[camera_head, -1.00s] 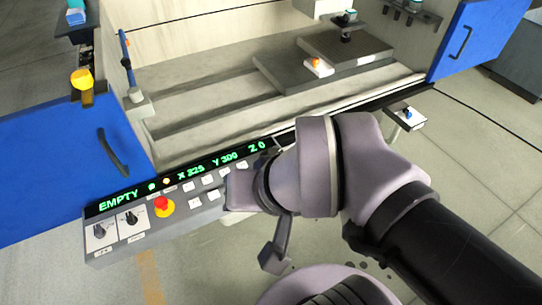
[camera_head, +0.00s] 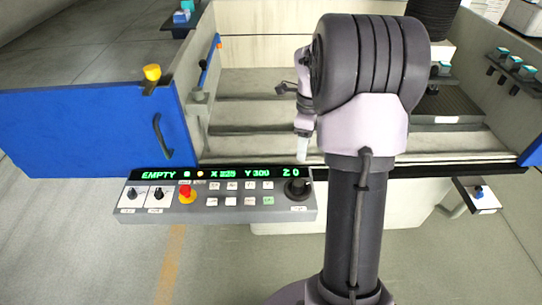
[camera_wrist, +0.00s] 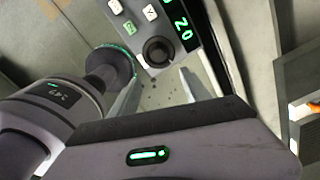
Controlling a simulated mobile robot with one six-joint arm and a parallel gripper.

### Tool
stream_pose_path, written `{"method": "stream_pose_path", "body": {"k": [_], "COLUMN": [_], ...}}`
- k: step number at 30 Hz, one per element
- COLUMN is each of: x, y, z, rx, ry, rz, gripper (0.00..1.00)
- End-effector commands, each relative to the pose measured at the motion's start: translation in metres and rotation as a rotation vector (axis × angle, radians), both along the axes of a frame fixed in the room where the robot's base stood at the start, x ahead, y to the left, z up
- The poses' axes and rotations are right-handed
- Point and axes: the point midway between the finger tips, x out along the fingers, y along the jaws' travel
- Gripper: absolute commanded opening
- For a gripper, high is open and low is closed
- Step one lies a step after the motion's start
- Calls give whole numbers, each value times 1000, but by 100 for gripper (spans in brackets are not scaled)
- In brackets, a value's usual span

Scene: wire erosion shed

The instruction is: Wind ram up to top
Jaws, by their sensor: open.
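The grey control panel (camera_head: 218,212) has a lit green display (camera_head: 226,173) reading EMPTY, an X value that is hard to read, Y 300 and Z 0. A black round knob (camera_head: 297,188) is at its right end; in the wrist view the knob (camera_wrist: 158,52) lies beside the Z 0 readout, ahead of my fingers. My gripper (camera_wrist: 157,88) is open, with no contact on the knob visible. In the head view a pale finger (camera_head: 303,148) points down just above the panel's right end. A ribbed black column (camera_head: 433,18) stands partly behind my arm; I cannot tell if it is the ram.
A blue door (camera_head: 85,128) stands to the left. The machine basin (camera_head: 260,115) lies behind. A small bracket shelf (camera_head: 478,195) juts out at right.

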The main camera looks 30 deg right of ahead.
Motion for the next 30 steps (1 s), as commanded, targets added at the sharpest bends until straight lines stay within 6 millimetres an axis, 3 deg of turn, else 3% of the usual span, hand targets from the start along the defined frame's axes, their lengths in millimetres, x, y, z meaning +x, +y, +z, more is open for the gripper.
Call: {"method": "stream_pose_path", "body": {"k": [9,15,21,29,30], "x": [-1,-1,0,0,0], "y": [2,3,3,3,3], "z": [-94,-145,-167,-167,-167], "rx": [3,2,1,1,1], "ry": [4,2,1,-1,-1], "rz": [5,6,6,7,7], "gripper": [55,55,55,55,51]}}
